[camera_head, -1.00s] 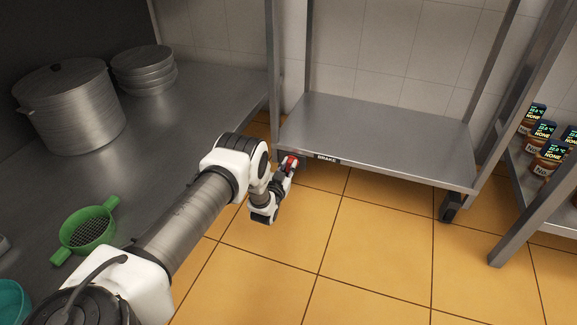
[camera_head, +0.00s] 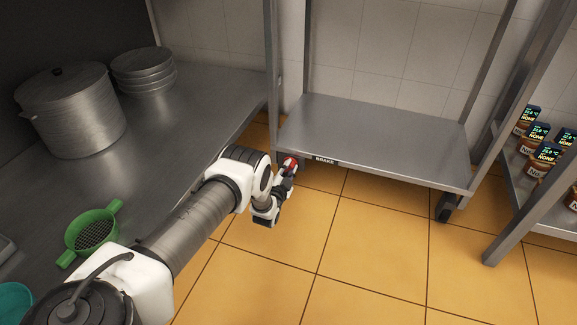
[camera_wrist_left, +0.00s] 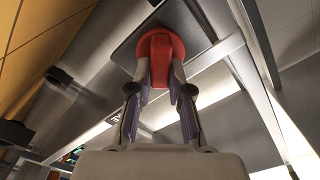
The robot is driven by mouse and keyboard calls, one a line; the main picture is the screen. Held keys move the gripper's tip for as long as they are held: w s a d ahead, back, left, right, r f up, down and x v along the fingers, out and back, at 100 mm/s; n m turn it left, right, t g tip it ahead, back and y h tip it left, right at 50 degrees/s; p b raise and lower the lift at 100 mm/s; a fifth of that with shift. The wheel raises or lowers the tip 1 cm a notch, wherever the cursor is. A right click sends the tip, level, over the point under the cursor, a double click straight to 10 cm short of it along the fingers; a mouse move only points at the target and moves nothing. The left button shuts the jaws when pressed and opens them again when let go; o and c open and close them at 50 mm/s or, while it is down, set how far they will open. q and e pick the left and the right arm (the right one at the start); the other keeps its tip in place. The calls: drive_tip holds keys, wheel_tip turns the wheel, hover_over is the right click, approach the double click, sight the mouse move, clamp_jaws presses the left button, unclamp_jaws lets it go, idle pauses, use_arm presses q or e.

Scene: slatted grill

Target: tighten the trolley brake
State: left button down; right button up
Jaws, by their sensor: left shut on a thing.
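The trolley (camera_head: 385,140) is a grey metal shelf on castors, with a black BRAKE label (camera_head: 325,160) on its front edge at the left. A red brake knob (camera_head: 290,163) sits beside the label; it also shows in the left wrist view (camera_wrist_left: 160,45), under the metal. My left gripper (camera_head: 287,174) reaches the knob from below and in front. In the left wrist view its two fingers (camera_wrist_left: 160,75) are closed on the knob's lower part. My right gripper is in neither view.
A steel counter (camera_head: 185,125) on the left holds a large pot (camera_head: 72,112), stacked plates (camera_head: 144,72) and a green strainer (camera_head: 93,232). A rack with several jars (camera_head: 530,150) stands at the right. The orange tiled floor (camera_head: 370,250) in front is clear.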

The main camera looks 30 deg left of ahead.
use_arm(q)
drive_tip(key=m, duration=0.4)
drive_tip(key=shift+d+f+m+p, duration=0.15)
drive_tip(key=shift+m+p, duration=0.15)
drive_tip(key=shift+p, duration=0.05)
drive_tip(key=m, duration=0.4)
drive_tip(key=shift+f, duration=0.25)
drive_tip(key=shift+m, duration=0.3)
drive_tip(key=c, duration=1.1)
unclamp_jaws()
drive_tip(key=v, duration=1.2)
drive_tip(key=shift+f, duration=0.1)
